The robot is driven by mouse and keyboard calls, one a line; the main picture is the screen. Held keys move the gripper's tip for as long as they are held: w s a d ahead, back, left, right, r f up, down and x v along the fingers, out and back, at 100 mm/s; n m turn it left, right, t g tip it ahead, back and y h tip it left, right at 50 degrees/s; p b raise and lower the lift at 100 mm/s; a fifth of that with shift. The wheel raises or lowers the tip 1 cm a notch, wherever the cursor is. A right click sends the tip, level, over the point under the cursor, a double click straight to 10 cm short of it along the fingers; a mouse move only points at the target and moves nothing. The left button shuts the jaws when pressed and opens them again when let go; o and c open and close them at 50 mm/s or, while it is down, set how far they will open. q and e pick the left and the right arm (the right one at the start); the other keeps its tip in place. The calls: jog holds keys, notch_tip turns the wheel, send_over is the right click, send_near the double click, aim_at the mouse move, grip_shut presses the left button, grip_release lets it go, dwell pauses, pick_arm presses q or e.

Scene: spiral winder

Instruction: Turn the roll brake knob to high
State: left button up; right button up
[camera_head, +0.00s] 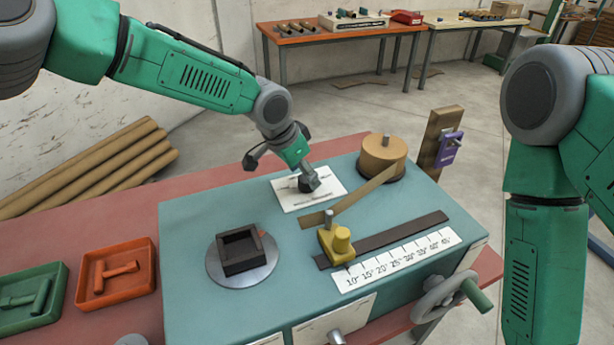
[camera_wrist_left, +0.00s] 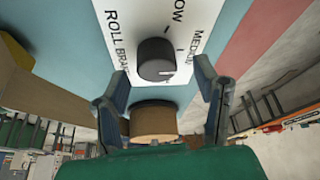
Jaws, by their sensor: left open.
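The roll brake knob (camera_wrist_left: 155,60) is dark and round and sits on a white label plate (camera_wrist_left: 118,22). In the left wrist view the plate reads ROLL BRAKE, with parts of LOW and MEDIUM. A small pale mark shows on the knob's lower right edge; its exact setting is unclear. My left gripper (camera_head: 280,174) is over the plate in the head view, where I cannot tell the knob from the near finger. In the left wrist view its open fingers (camera_wrist_left: 160,92) stand either side of the knob, apart from it. My right gripper is out of view.
A brown roll (camera_head: 384,158) with a strip stands just right of the plate. A yellow block (camera_head: 336,242), a scale (camera_head: 397,260) and a round turntable (camera_head: 242,276) are nearer on the blue machine top. A handwheel (camera_head: 437,298) is at the front right.

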pick_arm(q)
jog(key=shift+x, duration=1.4)
jog(key=shift+d, duration=0.1)
jog(key=shift+r, duration=0.1)
jog(key=c, duration=1.2)
jog(key=shift+o, duration=0.2)
